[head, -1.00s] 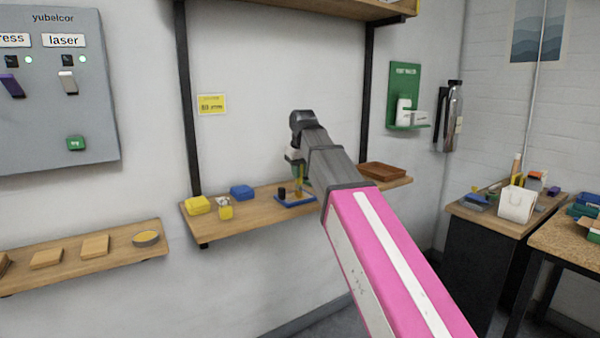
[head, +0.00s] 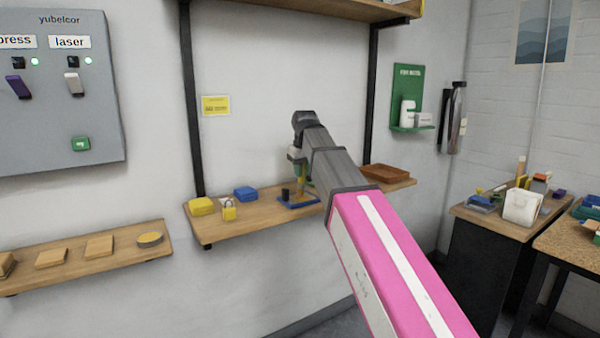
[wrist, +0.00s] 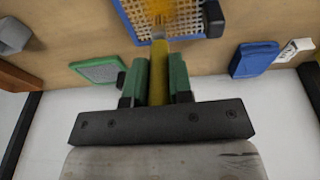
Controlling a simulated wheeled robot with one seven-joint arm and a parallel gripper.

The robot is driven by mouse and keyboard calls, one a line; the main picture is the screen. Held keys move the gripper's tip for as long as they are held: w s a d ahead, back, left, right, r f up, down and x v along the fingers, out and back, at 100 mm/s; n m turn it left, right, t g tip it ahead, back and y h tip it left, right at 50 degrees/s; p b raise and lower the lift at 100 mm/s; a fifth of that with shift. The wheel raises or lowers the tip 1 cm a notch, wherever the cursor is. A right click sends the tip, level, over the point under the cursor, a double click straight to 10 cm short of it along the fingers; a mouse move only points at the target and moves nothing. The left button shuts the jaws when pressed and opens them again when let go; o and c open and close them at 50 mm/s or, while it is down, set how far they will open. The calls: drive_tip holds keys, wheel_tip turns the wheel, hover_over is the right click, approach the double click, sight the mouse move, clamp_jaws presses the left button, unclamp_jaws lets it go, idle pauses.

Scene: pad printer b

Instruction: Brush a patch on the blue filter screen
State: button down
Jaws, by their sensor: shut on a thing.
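My gripper (wrist: 159,78) has green fingers and is shut on the yellow handle of a brush (wrist: 158,62). The brush points away from the wrist, and its orange-yellow bristles are over the mesh of the blue filter screen (wrist: 128,30). I cannot tell whether the bristles touch the mesh. The screen has a blue frame, a pale grid and a black knob at one side. In the head view the blue screen (head: 311,202) lies on the wooden wall shelf, below my gripper (head: 303,174), partly hidden by my arm.
A green-framed pad (wrist: 100,69) lies beside the screen, and a blue block (wrist: 254,60) is on the other side. Yellow blocks (head: 202,206) sit at the shelf's left end. A brown tray (head: 386,174) is at its right end. A dark upright (head: 193,110) borders the shelf.

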drive_tip(key=shift+w+d, duration=0.5)
drive_tip(key=shift+w, duration=0.4)
drive_tip(key=shift+w+d+r, duration=0.1)
drive_tip(key=shift+w+r, duration=0.05)
drive_tip(key=shift+w, duration=0.1)
drive_tip(key=v, duration=0.4)
drive_tip(key=shift+w, duration=0.4)
idle(1.2)
